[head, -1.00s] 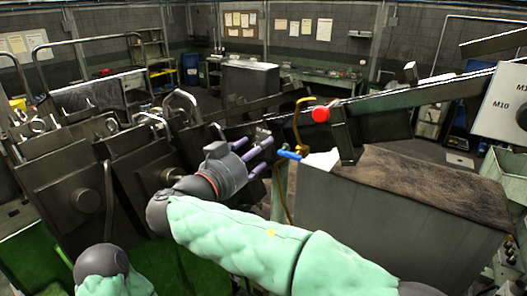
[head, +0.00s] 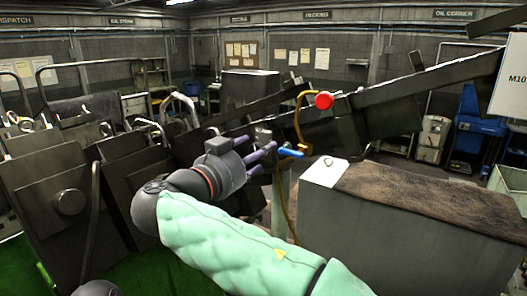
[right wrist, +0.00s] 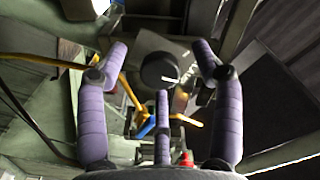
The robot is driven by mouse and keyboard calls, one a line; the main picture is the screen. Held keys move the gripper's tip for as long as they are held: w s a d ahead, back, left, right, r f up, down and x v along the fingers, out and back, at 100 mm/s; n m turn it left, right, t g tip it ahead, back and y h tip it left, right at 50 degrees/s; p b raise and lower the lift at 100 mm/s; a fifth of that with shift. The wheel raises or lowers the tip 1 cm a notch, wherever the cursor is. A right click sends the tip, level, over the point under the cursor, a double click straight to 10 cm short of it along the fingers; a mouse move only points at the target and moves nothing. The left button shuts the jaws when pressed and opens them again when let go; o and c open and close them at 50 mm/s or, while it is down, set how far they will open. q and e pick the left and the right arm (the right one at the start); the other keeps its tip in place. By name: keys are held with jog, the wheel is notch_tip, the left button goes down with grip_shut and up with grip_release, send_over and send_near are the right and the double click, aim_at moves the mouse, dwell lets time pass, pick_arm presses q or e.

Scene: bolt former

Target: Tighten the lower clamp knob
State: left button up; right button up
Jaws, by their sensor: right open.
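My right gripper (head: 266,154) reaches in from the lower right of the head view, its purple fingers pointing right toward the rail. In the right wrist view, the open right gripper (right wrist: 160,75) has two outer fingers spread left and right and a third finger low in the middle. A round black knob (right wrist: 159,70) with a white mark shows between and beyond the fingertips, with visible gaps to both outer fingers. Whether the middle finger touches it I cannot tell. In the head view the knob is hard to separate from the dark parts at the fingertips. My left gripper is out of view.
A blue handle (head: 291,153) is just right of the fingers, and a red ball (head: 323,100) is above it on the sloping rail (head: 415,92). A yellow-brown hose (head: 298,115) hangs close by. A grey cabinet (head: 345,225) stands right; dark machine blocks (head: 65,205) stand left.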

grip_shut()
jog(key=n+p, duration=0.2)
jog(key=n, duration=0.5)
jog(key=shift+n+p, duration=0.3)
jog(key=shift+p, duration=0.1)
grip_release()
